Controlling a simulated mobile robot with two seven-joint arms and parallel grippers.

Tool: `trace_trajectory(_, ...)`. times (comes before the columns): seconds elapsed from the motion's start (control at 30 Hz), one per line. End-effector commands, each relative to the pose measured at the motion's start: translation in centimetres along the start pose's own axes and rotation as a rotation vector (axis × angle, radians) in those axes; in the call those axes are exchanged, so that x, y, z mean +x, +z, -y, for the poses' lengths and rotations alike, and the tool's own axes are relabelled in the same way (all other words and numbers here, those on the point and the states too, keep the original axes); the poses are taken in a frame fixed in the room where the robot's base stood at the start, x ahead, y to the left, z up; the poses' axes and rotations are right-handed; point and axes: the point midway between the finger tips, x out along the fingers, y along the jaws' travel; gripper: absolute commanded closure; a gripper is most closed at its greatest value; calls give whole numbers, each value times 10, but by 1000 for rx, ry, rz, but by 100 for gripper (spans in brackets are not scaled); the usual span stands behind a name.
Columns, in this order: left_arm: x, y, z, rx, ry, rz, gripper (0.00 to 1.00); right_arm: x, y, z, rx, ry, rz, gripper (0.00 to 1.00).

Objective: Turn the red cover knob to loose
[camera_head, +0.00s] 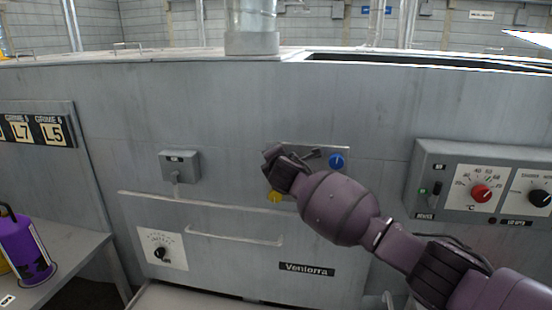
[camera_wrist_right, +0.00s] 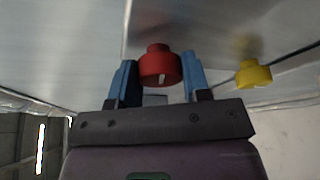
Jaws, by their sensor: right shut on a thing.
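The red cover knob (camera_wrist_right: 160,68) shows in the right wrist view. It sits between the two blue fingers of my right gripper (camera_wrist_right: 161,80), which is shut on it. In the head view my right gripper (camera_head: 274,160) is against the left part of a small metal cover plate (camera_head: 315,151) on the machine front. The red cover knob is hidden there behind the gripper. A blue knob (camera_head: 337,160) is at the right of the plate. A yellow knob (camera_head: 275,197) is below my gripper and also shows in the wrist view (camera_wrist_right: 253,73). My left gripper is out of view.
A control box (camera_head: 428,162) with a red dial and a black dial is on the right of the machine front. A drawer handle (camera_head: 235,238) is below my gripper. A purple canister (camera_head: 25,250) stands on a grey side table (camera_head: 75,262) at the left.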

Motion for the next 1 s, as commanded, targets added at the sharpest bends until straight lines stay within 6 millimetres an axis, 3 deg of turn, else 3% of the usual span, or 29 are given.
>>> trace_trajectory(1.0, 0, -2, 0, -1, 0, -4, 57, 1, -1, -3, -862, -359, 1, 80)
